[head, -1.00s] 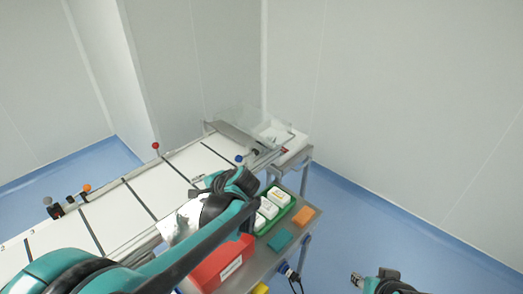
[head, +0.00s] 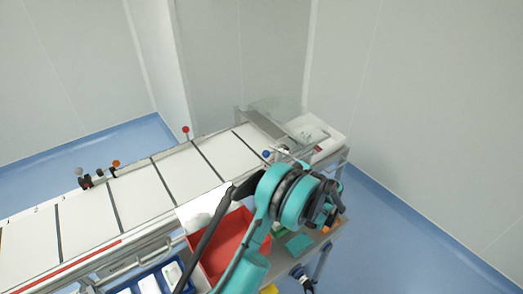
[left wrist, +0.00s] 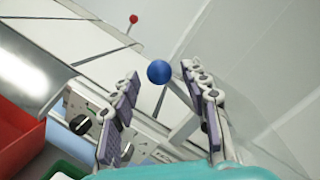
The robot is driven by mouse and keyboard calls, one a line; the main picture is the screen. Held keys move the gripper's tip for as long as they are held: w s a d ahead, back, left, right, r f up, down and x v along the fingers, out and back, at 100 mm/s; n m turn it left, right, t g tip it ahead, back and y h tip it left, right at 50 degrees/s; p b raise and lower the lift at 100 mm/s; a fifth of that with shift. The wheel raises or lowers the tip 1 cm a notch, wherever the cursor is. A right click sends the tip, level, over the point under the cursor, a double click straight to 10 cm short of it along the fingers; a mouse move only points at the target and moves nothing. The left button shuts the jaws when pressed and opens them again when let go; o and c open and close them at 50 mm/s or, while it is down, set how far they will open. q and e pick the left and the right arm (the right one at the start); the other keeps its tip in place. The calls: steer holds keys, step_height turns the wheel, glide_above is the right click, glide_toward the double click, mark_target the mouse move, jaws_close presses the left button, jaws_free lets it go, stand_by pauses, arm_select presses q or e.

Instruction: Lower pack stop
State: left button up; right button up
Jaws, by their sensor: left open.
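A lever with a blue ball knob (head: 266,154) stands at the near right end of the white conveyor table (head: 175,178). I cannot tell which part is the pack stop. In the left wrist view the blue knob (left wrist: 159,72) shows between the two fingertips of my left gripper (left wrist: 161,74), seemingly just beyond them. The gripper is open, with nothing held. In the head view my teal left wrist covers most of that gripper. My right gripper is not in view.
A clear guard (head: 275,118) stands over the table's far end. A red-knobbed lever (head: 186,130) is on the far edge. A red bin (head: 225,245), a blue tray (head: 124,290) and teal and orange blocks sit along the near side. Blue floor is free at right.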

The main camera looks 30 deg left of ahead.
arm_select(q)
steer(key=w+a+b, duration=0.1)
steer(key=a, duration=0.5)
steer(key=shift+a, duration=0.25)
jaws_close()
